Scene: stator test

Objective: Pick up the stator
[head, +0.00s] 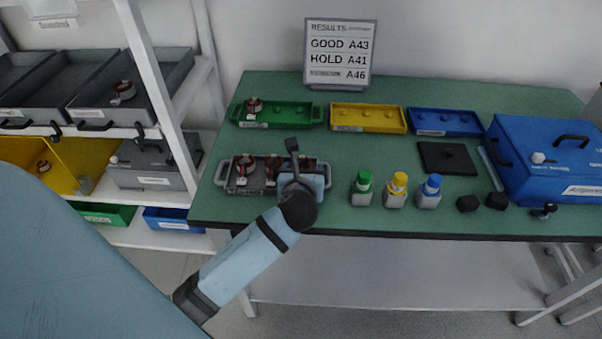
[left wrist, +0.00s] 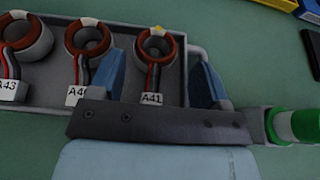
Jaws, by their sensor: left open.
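A grey tray (head: 224,184) on the green table holds three stators with copper-red rings and red and black leads. In the left wrist view, the stator tagged A41 (left wrist: 157,46) is at the right end of the tray (left wrist: 120,15). The middle stator (left wrist: 88,37) has a partly covered tag, and the one tagged A43 (left wrist: 28,38) is at left. My left gripper (head: 297,160) is over the tray's right end. In the left wrist view, its open blue fingers (left wrist: 160,72) stand on either side of the A41 stator, apparently not closed on it. My right gripper is not in view.
Green (head: 292,120), yellow (head: 368,119) and blue (head: 445,123) bins stand behind; the green one holds another stator (head: 254,104). Green-, yellow- and blue-capped bottles (head: 398,190) stand right of the tray. A results sign (head: 340,52) stands at the back; a blue case (head: 545,160) is at right.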

